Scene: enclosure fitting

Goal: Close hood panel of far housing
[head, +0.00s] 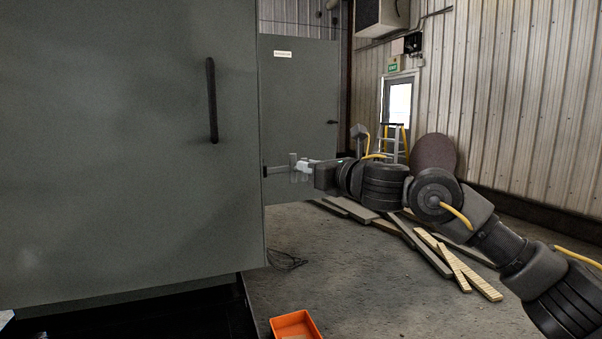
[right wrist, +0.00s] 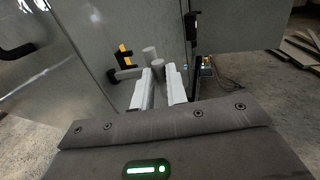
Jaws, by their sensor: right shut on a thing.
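The far grey panel (head: 300,100), with a small white label near its top and a small dark handle at its right, stands upright behind a larger near grey panel (head: 120,150) with a long black handle. A grey bar with an upright post (head: 293,163) sticks out near the far panel's lower left. My right gripper (head: 303,167) is at this post, shut on the grey handle. The exact contact is hard to see. My left gripper is out of view.
An orange bin (head: 296,325) sits on the floor at the bottom. Loose boards (head: 430,250) lie on the floor below my right arm. A stepladder (head: 392,143) and a round brown disc (head: 433,153) stand behind it.

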